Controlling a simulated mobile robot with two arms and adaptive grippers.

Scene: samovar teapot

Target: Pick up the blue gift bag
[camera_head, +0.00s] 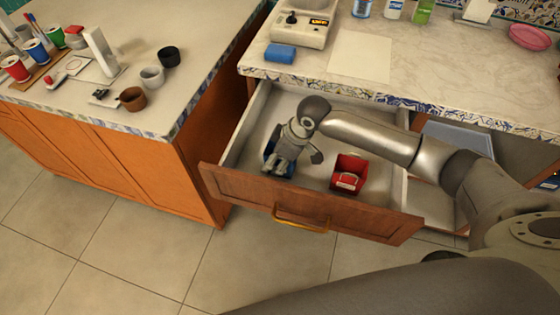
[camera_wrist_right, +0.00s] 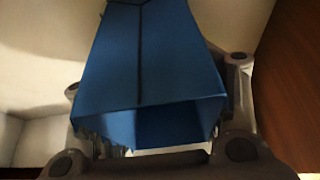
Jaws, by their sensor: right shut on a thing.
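The blue gift bag (camera_head: 271,148) is in the left part of the open drawer (camera_head: 300,197), mostly hidden behind my right gripper in the head view. My right gripper (camera_head: 284,165) reaches down into the drawer and is shut on the bag. In the right wrist view the bag (camera_wrist_right: 155,60) fills the middle, between the two grey fingers, with its open end towards the camera. I cannot tell whether the bag touches the drawer floor. My left gripper is not in view.
A red gift bag (camera_head: 348,173) stands in the drawer to the right of my right gripper. The drawer's wooden front with its handle (camera_head: 302,220) is towards me. A marble counter (camera_head: 430,75) lies behind, with a blue block (camera_head: 280,53) near its edge. An island with cups (camera_head: 152,78) stands left.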

